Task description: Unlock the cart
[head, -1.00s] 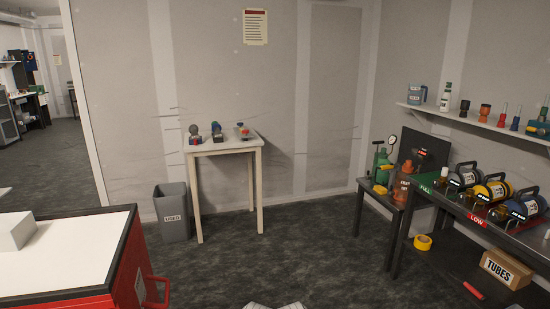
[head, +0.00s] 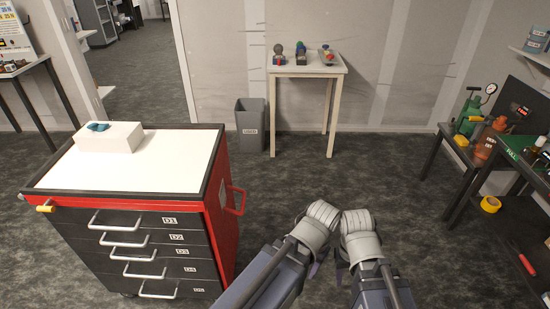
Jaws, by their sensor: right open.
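The cart (head: 213,205) is a red cabinet with a white top, a dark rim and a dark front, standing at the left. Its drawers have silver handles; labels D1, D2, D3 and D4 are readable. A yellow-tipped piece (head: 46,208) sticks out at the front's upper left corner. A small blue-teal object (head: 98,127) lies on a white block (head: 108,138) on the cart top. My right gripper (head: 340,271) is low in the middle, open, apart from the cart and mostly hidden by the arm. My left gripper (head: 313,270) is beside it, its fingers barely visible.
A red side handle (head: 236,202) juts from the cart's right side. A grey bin (head: 251,126) and a small table (head: 309,72) stand at the back wall. A dark bench (head: 517,195) is at the right. Open floor lies between cart and bench.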

